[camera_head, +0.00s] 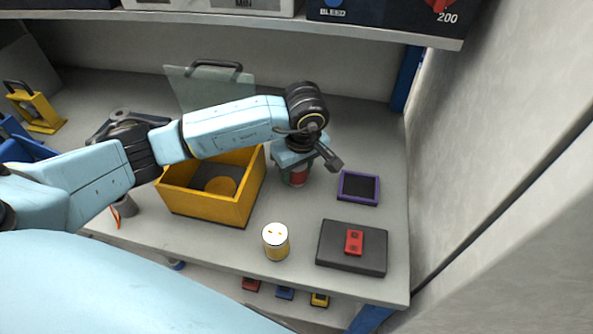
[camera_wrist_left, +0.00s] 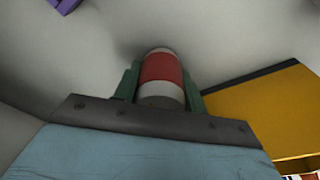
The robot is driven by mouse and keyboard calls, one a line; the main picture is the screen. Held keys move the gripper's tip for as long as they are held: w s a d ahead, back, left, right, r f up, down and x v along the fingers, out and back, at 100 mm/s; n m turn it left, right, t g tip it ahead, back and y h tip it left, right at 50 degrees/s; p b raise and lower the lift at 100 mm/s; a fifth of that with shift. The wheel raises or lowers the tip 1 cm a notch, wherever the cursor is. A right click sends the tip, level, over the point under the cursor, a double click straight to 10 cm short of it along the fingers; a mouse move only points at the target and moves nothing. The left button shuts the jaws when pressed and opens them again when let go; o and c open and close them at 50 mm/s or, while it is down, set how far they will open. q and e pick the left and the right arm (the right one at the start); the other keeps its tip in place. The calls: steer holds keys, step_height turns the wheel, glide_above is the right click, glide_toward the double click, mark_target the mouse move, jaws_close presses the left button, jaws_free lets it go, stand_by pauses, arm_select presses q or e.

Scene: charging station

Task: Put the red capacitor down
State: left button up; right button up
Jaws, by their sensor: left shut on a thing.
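The red capacitor (camera_wrist_left: 161,75) is a red cylinder with pale bands at its ends. In the left wrist view it sits between the two green fingers of my left gripper (camera_wrist_left: 160,90), which is shut on it. In the head view the capacitor (camera_head: 296,177) shows below the gripper (camera_head: 294,168), just right of the yellow bin, over the grey worktop (camera_head: 320,215). I cannot tell whether its base touches the worktop. My right gripper is not in view.
The open yellow bin (camera_head: 208,208) stands left of the capacitor. A yellow-and-white capacitor (camera_head: 276,244) stands near the front edge. A purple-framed tray (camera_head: 359,188) and a dark pad (camera_head: 338,262) with a red block (camera_head: 354,242) lie to the right. A shelf (camera_head: 300,22) hangs above.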

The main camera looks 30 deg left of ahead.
arm_select(q)
steer(key=shift+f, duration=0.1)
steer(key=o, duration=1)
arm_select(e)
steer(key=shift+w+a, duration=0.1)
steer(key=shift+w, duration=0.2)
arm_select(q)
steer(key=r, duration=0.3)
steer(key=d+r+p, duration=0.1)
steer(key=r, duration=0.7)
steer(key=shift+s+d, duration=0.2)
steer(key=shift+s, duration=0.15)
steer(key=shift+s+d+r, duration=0.1)
steer(key=shift+r, duration=0.5)
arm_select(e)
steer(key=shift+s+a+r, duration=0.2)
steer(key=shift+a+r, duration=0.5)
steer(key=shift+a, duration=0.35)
